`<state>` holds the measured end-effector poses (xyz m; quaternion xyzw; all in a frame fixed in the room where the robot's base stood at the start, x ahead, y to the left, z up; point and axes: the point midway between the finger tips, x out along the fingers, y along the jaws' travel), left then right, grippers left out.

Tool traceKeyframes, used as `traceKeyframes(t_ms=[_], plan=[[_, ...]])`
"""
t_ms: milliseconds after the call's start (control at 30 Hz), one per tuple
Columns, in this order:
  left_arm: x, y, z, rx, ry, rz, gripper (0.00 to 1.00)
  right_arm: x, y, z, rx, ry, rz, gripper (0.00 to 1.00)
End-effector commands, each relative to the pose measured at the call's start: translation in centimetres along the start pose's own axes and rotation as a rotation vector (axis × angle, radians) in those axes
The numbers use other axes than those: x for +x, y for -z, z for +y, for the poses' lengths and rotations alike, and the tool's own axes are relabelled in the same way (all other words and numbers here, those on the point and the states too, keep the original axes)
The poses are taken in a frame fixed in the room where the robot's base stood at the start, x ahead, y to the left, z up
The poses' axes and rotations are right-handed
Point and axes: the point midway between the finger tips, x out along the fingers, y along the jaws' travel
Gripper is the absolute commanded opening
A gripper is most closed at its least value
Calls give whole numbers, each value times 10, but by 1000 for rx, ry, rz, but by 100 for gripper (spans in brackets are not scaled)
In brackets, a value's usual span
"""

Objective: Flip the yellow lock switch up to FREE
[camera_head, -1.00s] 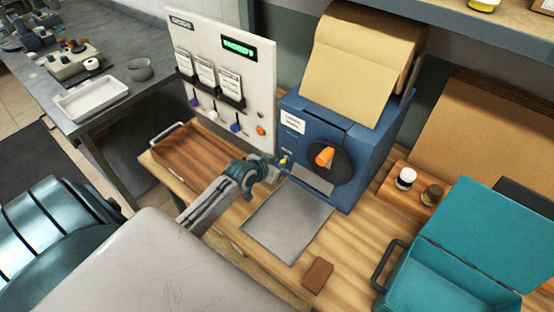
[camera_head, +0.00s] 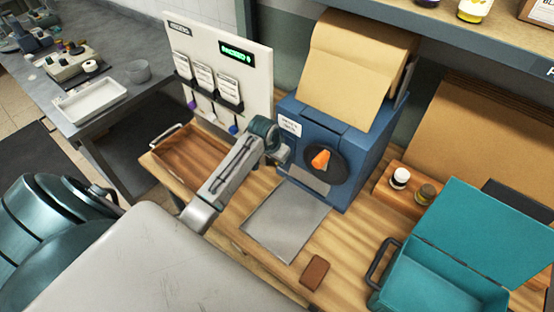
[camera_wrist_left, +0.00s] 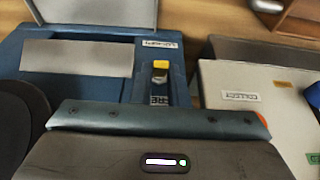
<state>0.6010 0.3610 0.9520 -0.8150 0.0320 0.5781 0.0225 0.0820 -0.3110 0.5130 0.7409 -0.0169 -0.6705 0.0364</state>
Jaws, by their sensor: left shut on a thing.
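The yellow lock switch (camera_wrist_left: 160,66) shows in the left wrist view on the front of the blue machine (camera_head: 365,165). It sits between the LOCKED label (camera_wrist_left: 160,43) and the FREE label (camera_wrist_left: 158,100); its yellow end appears nearer LOCKED, but I cannot judge its tilt. My left gripper (camera_head: 281,153) is at the machine's left front edge, shut on the switch. Its fingertips are mostly hidden in both views. In the head view the gripper and wrist hide the switch. My right gripper is out of view.
An orange knob (camera_head: 320,159) sits on the machine's black dial. The white panel (camera_head: 225,60) with tags and a green display stands close left of my wrist. A wooden tray (camera_head: 190,155), a grey plate (camera_head: 285,222) and an open teal box (camera_head: 440,275) lie around.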

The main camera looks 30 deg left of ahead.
Motion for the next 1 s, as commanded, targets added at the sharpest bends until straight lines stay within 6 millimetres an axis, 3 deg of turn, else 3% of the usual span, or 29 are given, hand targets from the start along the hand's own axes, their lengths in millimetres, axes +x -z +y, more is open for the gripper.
traceKeyframes(t_ms=[467,500,600,1000], plan=[[0,1,0,0,1,-12,0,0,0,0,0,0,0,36],[0,1,0,0,1,-12,22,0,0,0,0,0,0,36],[0,1,0,0,1,-12,36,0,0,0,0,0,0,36],[-10,1,-1,1,1,-9,36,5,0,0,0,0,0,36]])
